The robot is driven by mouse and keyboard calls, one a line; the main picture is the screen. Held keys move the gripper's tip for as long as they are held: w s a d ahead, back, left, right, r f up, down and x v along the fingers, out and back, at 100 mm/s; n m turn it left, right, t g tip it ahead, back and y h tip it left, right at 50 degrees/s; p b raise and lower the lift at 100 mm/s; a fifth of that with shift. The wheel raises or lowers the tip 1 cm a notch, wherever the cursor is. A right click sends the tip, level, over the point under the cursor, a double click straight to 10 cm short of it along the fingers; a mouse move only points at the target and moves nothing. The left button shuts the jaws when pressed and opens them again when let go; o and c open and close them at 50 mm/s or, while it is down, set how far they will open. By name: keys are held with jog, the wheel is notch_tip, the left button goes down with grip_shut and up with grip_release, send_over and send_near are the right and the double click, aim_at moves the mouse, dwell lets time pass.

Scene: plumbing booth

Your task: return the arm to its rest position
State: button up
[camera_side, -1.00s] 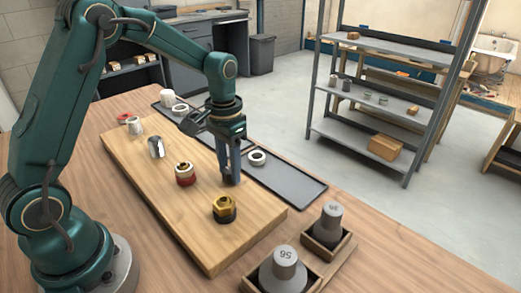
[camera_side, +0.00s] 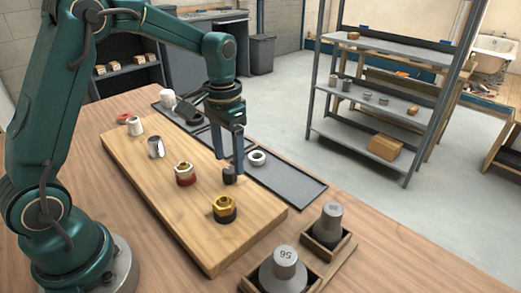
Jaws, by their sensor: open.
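My gripper (camera_side: 229,163) is open and empty, pointing down above the far long edge of the wooden board (camera_side: 160,198). Its two fingers are apart. A small dark cylindrical piece (camera_side: 229,174) stands on the board right below the fingertips; whether the fingers clear it fully I cannot tell.
A dark tray (camera_side: 285,184) behind the board holds a white ring (camera_side: 257,158); a white piece (camera_side: 168,98) is at its far end. Two grey weights (camera_side: 285,265) (camera_side: 331,222) sit in wooden holders at the front right. A red item (camera_side: 123,118) lies past the board's far end.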

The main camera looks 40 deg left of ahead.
jog(key=shift+r, duration=1)
jog(key=shift+w+d+r, duration=0.1)
jog(key=shift+r, duration=0.3)
jog(key=s+d+r+t, duration=0.3)
jog(key=s+r, duration=0.3)
jog(key=r, duration=0.2)
jog(key=s+d+f+t, duration=0.1)
jog(key=s+f+t, duration=0.1)
jog(key=s, duration=0.7)
jog(key=shift+s+d+f+t, duration=0.2)
jog(key=shift+d+f+t, duration=0.1)
jog(key=shift+d+f, duration=0.1)
